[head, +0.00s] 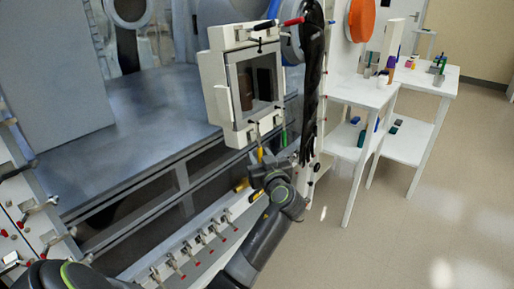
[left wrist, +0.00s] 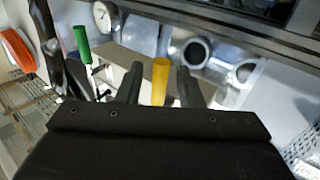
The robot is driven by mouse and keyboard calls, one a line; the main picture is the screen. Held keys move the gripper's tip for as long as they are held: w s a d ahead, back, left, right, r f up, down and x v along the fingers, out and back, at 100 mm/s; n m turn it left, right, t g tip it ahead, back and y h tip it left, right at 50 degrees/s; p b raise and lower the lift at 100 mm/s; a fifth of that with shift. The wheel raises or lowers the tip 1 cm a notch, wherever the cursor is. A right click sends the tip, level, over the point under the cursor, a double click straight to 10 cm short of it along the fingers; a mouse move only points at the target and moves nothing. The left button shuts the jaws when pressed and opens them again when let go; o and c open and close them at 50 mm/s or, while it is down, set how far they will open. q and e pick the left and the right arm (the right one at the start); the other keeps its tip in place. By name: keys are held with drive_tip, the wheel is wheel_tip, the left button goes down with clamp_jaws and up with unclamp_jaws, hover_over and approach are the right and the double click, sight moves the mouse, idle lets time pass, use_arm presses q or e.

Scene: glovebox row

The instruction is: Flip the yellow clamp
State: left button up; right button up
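The yellow clamp (head: 261,155) shows as a small yellow handle below the small windowed chamber in the head view. In the left wrist view its yellow handle (left wrist: 160,80) stands upright between my two fingers, with a gap on each side. My left gripper (head: 267,172) is open, close below the clamp in the head view; its fingers also show in the left wrist view (left wrist: 159,86). I cannot tell how deep the handle sits between the fingers. The clamp's base is hidden. My right gripper is not in view.
A green-handled clamp (head: 284,137) is close by on the right; red (head: 292,21) and blue (head: 273,9) handles sit above the chamber (head: 221,90). A black glove (head: 311,80) hangs beside it. White tables (head: 362,95) stand at right, with clear floor in front.

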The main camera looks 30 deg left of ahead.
use_arm(q)
drive_tip(key=shift+w+a, duration=0.1)
drive_tip(key=shift+c, duration=0.6)
clamp_jaws()
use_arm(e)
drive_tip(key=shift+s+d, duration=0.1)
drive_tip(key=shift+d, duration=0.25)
use_arm(q)
drive_tip(key=shift+r, duration=0.1)
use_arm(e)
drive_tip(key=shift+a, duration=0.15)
